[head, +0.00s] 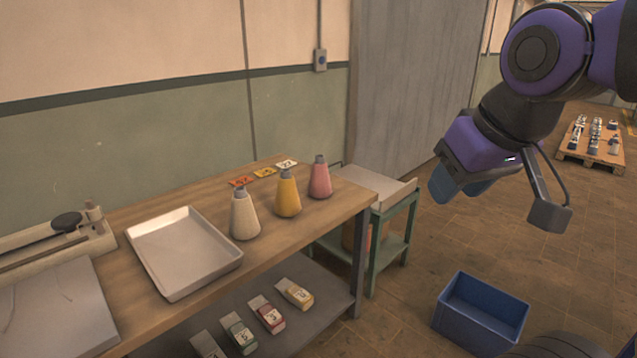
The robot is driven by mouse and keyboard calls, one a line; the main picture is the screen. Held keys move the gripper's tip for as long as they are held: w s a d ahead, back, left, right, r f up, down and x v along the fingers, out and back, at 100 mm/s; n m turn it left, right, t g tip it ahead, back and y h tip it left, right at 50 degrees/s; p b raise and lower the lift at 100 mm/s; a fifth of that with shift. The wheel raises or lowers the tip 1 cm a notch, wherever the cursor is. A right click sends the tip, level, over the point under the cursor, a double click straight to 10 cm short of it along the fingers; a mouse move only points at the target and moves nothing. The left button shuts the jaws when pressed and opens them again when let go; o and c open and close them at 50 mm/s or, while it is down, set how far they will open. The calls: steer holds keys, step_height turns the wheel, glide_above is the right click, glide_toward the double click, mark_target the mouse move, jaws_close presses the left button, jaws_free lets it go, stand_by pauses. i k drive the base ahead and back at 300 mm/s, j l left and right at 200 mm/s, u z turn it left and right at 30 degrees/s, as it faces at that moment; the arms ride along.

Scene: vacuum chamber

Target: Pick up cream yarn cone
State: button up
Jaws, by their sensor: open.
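The cream yarn cone (244,217) stands upright on the wooden workbench (330,217), just right of a metal tray. A yellow yarn cone (288,197) and a pink yarn cone (320,180) stand to its right in a row. My gripper (457,192) hangs in the air at the right, well away from the cones and beyond the bench's right end. It is open, with nothing seen in it. Its fingers are partly hidden by the wrist.
The empty metal tray (183,252) lies left of the cream cone. Small numbered cards (264,172) lie behind the cones. Several labelled boxes (267,315) sit on the lower shelf. A green cart (392,232) abuts the bench; a blue bin (481,312) stands on the floor.

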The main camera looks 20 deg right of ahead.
mark_target(245, 225)
steer(key=i+l, duration=0.25)
steer(key=i, duration=0.25)
steer(key=i+l, duration=0.3)
steer(key=i, duration=0.25)
steer(key=i+u, duration=0.1)
steer(key=u, duration=0.35)
steer(key=i+l+u, duration=0.1)
steer(key=u, duration=0.4)
steer(key=i+l+u, duration=0.1)
steer(key=u, duration=0.35)
steer(key=k+l, duration=0.05)
steer(key=l, duration=0.05)
